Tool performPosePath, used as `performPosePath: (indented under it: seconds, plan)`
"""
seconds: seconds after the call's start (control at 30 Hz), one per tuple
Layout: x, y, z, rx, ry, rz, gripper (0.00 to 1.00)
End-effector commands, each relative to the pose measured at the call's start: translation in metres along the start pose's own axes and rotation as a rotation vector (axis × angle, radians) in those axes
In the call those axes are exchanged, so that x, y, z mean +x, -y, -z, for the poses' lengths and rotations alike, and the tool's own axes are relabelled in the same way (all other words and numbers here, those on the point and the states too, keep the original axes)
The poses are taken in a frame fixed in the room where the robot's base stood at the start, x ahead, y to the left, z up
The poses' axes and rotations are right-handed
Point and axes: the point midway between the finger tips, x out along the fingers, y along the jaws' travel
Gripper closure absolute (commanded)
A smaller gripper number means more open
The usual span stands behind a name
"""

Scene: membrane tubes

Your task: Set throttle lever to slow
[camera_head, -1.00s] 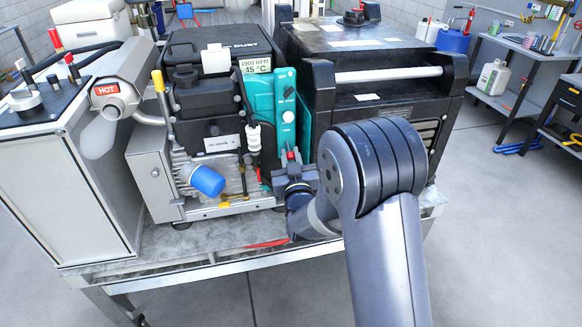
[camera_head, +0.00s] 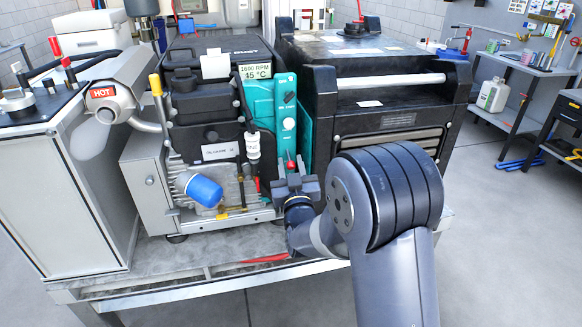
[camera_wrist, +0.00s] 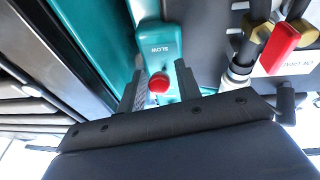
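The throttle lever's red knob (camera_head: 290,165) is low on the front of the teal panel (camera_head: 262,104), just above my gripper (camera_head: 295,181). In the wrist view the red knob (camera_wrist: 159,84) lies between the two dark fingers of my gripper (camera_wrist: 158,74), with a gap on each side. The gripper is open and holds nothing. A SLOW label (camera_wrist: 154,49) is on the teal face just beyond the knob. The lever's stem is mostly hidden behind the knob.
A display (camera_head: 255,71) on the machine seems to read about 1600 RPM. A blue filter (camera_head: 204,190) and a HOT-marked pipe (camera_head: 107,97) are left of the gripper. A black box (camera_head: 388,105) stands close on the right. A red valve handle (camera_wrist: 280,48) is near in the wrist view.

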Motion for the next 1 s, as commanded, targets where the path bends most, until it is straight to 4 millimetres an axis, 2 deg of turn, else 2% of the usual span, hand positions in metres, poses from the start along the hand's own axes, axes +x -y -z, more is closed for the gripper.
performPosePath:
  seconds: [0.1, 0.33, 0.47, 0.8, 1.0]
  plan:
    - [0.000, 0.000, -0.001, 0.000, 0.002, 0.000, 0.59]
    - [-0.001, 0.000, -0.001, 0.000, 0.003, 0.000, 0.59]
    - [-0.009, 0.001, -0.002, 0.000, 0.003, 0.001, 0.59]
    - [-0.069, 0.001, -0.003, 0.000, 0.003, 0.002, 0.59]
    - [-0.098, 0.001, -0.002, 0.000, 0.002, 0.002, 0.59]
